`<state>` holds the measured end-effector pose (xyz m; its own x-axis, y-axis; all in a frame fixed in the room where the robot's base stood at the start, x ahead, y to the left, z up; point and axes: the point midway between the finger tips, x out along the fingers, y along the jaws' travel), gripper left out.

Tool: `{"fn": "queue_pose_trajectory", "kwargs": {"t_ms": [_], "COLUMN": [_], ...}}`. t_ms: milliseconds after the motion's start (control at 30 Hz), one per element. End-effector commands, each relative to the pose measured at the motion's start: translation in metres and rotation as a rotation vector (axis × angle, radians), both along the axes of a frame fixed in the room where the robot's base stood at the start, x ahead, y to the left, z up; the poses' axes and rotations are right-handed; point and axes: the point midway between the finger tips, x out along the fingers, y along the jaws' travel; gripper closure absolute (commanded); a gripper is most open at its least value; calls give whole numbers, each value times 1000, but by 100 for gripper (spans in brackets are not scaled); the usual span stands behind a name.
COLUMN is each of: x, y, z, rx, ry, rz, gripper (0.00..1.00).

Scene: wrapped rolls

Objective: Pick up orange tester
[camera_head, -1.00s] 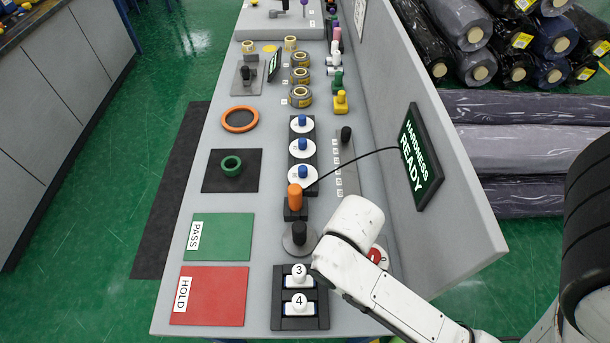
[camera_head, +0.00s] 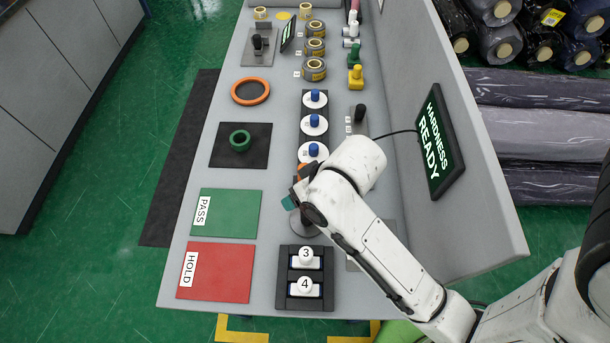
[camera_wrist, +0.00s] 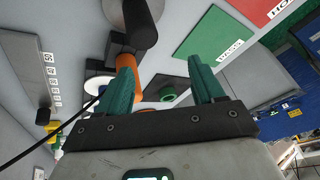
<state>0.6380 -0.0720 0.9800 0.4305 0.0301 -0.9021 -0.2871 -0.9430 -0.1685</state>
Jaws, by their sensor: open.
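The orange tester (camera_head: 306,170) is mostly hidden behind my arm in the head view; only a bit of orange shows. In the wrist view the orange tester (camera_wrist: 127,61) appears beside and partly behind the left green finger, not clearly between the fingers. My gripper (camera_wrist: 165,85) is open and empty, with its two green fingers spread apart. In the head view my gripper (camera_head: 289,202) shows only as a green fingertip just below and left of the tester. I cannot tell whether a finger touches the tester.
A black-knobbed grey disc (camera_head: 304,226) sits close to my gripper. White discs with blue knobs (camera_head: 313,151) stand beyond the tester. Green PASS (camera_head: 235,214) and red HOLD (camera_head: 225,272) mats lie left. The HARDNESS READY screen (camera_head: 436,145) and its cable are right.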

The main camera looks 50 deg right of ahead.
Motion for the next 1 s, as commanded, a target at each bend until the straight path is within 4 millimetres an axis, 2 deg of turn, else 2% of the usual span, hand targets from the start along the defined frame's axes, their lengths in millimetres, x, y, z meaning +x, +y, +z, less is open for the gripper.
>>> {"fn": "queue_pose_trajectory", "kwargs": {"t_ms": [267, 800, 1000], "x": [2, 3, 1], "y": [-17, -64, -78], "z": [3, 19, 25], "rx": [296, 965, 1149], "ry": [30, 160, 221], "rz": [-510, -1667, -1992], "gripper": [33, 33, 33]}}
